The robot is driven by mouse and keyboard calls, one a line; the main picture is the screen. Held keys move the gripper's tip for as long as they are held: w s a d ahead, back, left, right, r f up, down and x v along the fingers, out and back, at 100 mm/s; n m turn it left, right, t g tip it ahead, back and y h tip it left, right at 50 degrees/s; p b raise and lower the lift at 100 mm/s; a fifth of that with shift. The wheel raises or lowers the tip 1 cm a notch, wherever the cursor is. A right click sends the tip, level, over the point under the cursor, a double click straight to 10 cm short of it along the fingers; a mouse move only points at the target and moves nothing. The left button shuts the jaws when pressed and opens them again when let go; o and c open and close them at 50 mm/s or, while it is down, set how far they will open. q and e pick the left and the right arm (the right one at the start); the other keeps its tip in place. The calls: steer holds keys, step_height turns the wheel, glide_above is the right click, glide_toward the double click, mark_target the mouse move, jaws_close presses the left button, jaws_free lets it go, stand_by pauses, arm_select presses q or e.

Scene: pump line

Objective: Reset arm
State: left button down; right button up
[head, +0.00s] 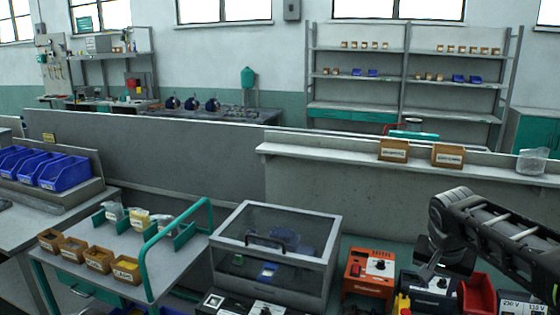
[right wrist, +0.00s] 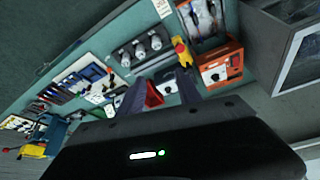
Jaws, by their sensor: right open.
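My right arm reaches in from the right in the head view, and its gripper (head: 430,271) hangs over the bench among the electrical boxes. In the right wrist view the two dark fingers of this gripper (right wrist: 160,90) stand apart, with nothing held between them. Beyond them lie a red bin (right wrist: 153,95) and the orange power unit (right wrist: 218,70). My left arm and gripper do not show in either view.
A clear-lidded case (head: 275,255) stands on the bench left of the orange unit (head: 369,273). A red bin (head: 478,296) is close to the right arm. A trolley with a green handle (head: 178,240) stands at the left. A ledge (head: 330,157) with two brown boxes runs behind.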

steer(key=w+a+f+n+t+y+b, duration=0.1)
steer(key=w+a+f+n+t+y, duration=0.35)
steer(key=a+f, duration=0.7)
steer(key=s+a+f+n+g+y+b, duration=0.15)
steer(key=a+f, duration=0.25)
steer(key=f, duration=0.4)
steer(key=s+a+f+g+b, duration=0.1)
steer(key=s+a+f, duration=0.1)
steer(key=a+f, duration=0.45)
arm_select(q)
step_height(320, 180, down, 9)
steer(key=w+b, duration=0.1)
steer(key=b, duration=0.5)
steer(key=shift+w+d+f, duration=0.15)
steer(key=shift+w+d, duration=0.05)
arm_select(e)
steer(key=s+a+f+g, duration=0.2)
steer(key=s+f, duration=1.1)
steer(key=s, duration=0.1)
steer(key=s+a+f+g+y, duration=0.1)
steer(key=s+a+f+g, duration=0.2)
steer(key=s+f, duration=1.1)
steer(key=shift+s+f+m, duration=0.3)
steer(key=shift+s, duration=0.1)
steer(key=shift+d, duration=0.1)
